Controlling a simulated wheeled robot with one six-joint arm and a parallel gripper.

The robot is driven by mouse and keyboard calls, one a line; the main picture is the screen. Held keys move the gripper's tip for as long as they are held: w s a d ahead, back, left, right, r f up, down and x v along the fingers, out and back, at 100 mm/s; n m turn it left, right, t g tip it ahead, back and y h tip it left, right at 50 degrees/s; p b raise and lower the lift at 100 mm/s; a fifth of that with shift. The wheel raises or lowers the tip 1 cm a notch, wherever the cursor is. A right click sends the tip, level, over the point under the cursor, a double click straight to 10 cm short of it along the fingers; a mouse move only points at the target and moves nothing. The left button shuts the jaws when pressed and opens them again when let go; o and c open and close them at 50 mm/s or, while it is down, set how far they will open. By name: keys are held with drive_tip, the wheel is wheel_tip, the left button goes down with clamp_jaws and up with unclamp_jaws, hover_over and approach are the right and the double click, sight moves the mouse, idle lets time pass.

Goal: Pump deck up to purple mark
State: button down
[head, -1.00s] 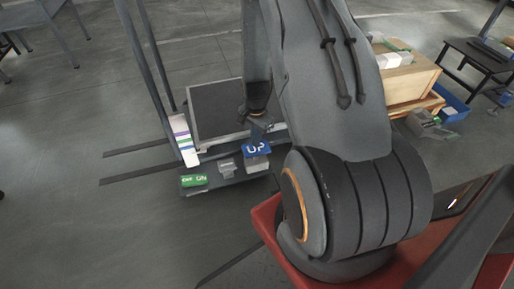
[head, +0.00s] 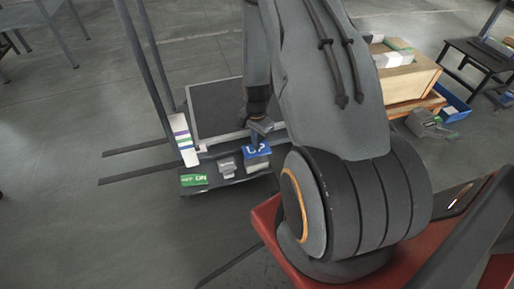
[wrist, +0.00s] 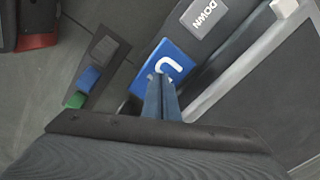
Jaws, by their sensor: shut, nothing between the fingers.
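The deck (head: 217,108) is a dark platform with a pale rim, low beside the uprights. A white scale card (head: 187,153) with coloured bands stands at its left front corner, and the purple mark (head: 180,132) is near its top. The deck's front edge is beside the card's lower part, below the purple mark. The blue UP pedal (head: 262,153) is at the front right of the base; it also shows in the wrist view (wrist: 186,58). My gripper (head: 256,145) is shut and empty, its fingertips over the UP lettering; in the wrist view (wrist: 161,80) they appear at the pedal, contact unclear.
A grey DOWN pedal (wrist: 218,12) lies beside the blue one. A green OFF/ON switch (head: 194,180) and a small grey block (head: 227,167) are on the base's front. A wooden box (head: 408,80) stands at right. The floor at left is open.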

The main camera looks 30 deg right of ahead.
drive_tip(key=shift+f+b, duration=0.8)
drive_tip(key=shift+f, duration=1.25)
drive_tip(key=shift+r+p, duration=2.4)
drive_tip(key=shift+r, duration=0.7)
drive_tip(key=shift+f, duration=0.2)
drive_tip(key=shift+f+b, duration=1.35)
drive_tip(key=shift+f, duration=1.5)
drive_tip(key=shift+r+p, duration=2.2)
drive_tip(key=shift+r, duration=0.85)
drive_tip(key=shift+f, duration=0.1)
